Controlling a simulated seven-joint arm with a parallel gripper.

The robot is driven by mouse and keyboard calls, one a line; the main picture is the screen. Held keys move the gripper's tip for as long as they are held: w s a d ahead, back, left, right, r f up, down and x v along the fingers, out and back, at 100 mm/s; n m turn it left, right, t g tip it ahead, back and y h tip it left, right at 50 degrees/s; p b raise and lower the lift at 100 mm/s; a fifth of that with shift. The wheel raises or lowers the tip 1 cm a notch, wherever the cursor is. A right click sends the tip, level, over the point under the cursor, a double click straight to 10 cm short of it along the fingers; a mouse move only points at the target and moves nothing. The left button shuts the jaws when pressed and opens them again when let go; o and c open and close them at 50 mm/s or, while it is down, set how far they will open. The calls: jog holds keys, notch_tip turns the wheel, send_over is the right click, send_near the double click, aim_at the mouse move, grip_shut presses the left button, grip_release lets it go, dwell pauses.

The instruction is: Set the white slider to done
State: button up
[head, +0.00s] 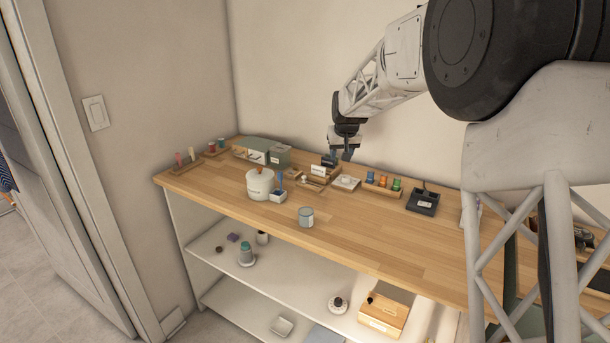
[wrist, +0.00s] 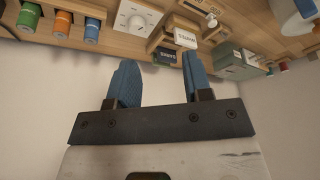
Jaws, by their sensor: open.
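A small white knob (head: 304,178) stands on a wooden tray-like piece near the back of the wooden table; it also shows in the wrist view (wrist: 212,20). It may be the white slider, but its marks and setting are too small to read. My gripper (head: 344,155) is above the back of the table, to the right of the knob in the head view. In the wrist view my gripper's two blue fingers (wrist: 160,68) are apart with nothing between them. A white labelled block (wrist: 186,38) and a dark labelled block (wrist: 165,55) appear beyond the fingertips.
A white dial panel (head: 347,183) lies right of the knob, then a rack of coloured spools (head: 383,184) and a black tray (head: 423,203). A white pot (head: 260,184) and a grey can (head: 306,217) stand further forward. The table's front middle is clear.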

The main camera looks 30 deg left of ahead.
jog(key=n, duration=0.1)
send_near(305, 177)
jog(key=shift+w+a+f+y, duration=0.1)
jog(key=shift+w+f+y, duration=0.1)
jog(key=shift+f+y, duration=0.15)
jog(key=shift+x, duration=3.85)
jog(key=shift+c, duration=0.2)
grip_shut()
